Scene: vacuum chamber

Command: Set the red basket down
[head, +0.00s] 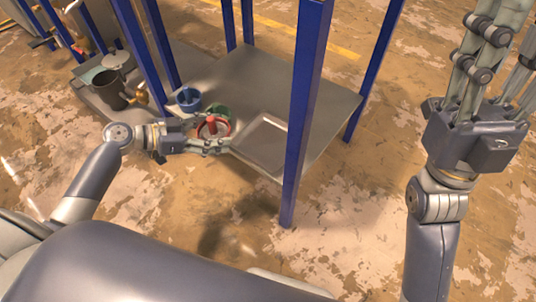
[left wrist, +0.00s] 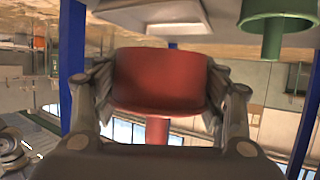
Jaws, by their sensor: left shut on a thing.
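The red basket (head: 224,129) is at the near edge of the grey shelf in the head view. It fills the middle of the left wrist view (left wrist: 160,80), with a red stem on it. My left gripper (head: 212,147) is shut on it, with fingers on both sides. Whether its base touches the shelf (head: 262,83) cannot be told. My right gripper (head: 508,50) is raised at the upper right of the head view, its fingers apart and empty, well away from the basket.
A green basket (head: 216,110) and a blue basket (head: 188,99) stand just beyond the red one. A flat grey tray (head: 265,143) lies to its right. Blue posts (head: 304,110) rise at the shelf's corners. The far part of the shelf is clear. Dark pots (head: 112,90) stand at left.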

